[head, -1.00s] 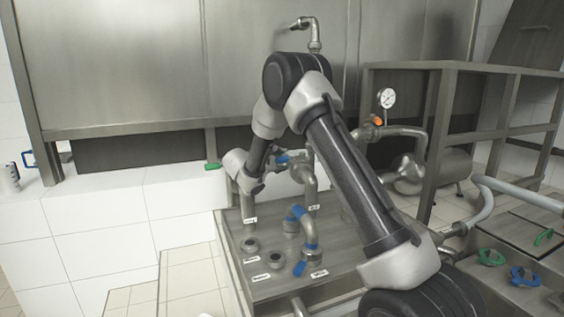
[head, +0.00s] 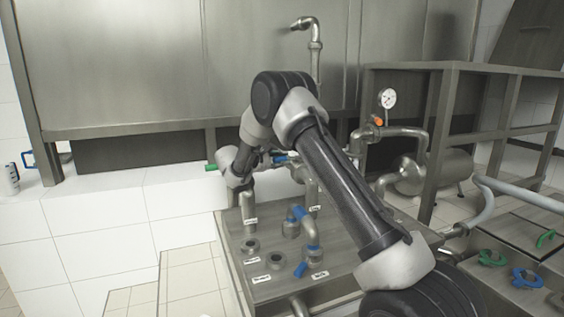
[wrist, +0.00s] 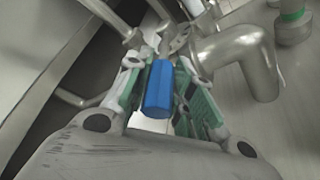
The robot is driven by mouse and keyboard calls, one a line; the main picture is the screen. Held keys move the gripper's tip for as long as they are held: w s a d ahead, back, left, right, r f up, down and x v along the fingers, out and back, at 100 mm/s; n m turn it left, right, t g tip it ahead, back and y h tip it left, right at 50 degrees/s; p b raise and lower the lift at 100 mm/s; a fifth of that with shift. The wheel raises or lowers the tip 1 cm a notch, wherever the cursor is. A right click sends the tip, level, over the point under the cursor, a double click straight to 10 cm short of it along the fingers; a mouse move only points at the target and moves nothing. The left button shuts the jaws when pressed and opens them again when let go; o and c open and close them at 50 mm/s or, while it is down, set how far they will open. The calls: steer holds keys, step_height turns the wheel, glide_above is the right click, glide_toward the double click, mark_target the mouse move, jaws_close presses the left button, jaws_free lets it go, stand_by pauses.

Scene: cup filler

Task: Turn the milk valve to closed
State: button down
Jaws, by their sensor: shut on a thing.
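In the wrist view, a blue valve handle (wrist: 159,88) lies between the green-padded fingers of my gripper (wrist: 160,82), which is shut on it. A metal valve body and pipe (wrist: 240,50) lie just beyond and to the right of the fingers. My fingers are mostly hidden there. I cannot read a label beside this handle, nor tell its exact angle.
A metal bench (head: 290,285) carries round ports, small labels and a bent pipe with a blue collar and blue handle (head: 300,270). A green handle (head: 211,167) is at the left by the wall. A pressure gauge (head: 387,98) and steel frame stand at the right.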

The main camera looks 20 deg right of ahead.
steer(key=shift+w+m+g, duration=0.4)
steer(key=shift+g, duration=0.1)
steer(key=c, duration=1.2)
jaws_free()
steer(key=shift+c, duration=0.2)
steer(key=v, duration=1.2)
steer(key=shift+f, duration=0.2)
steer(key=shift+a, duration=0.1)
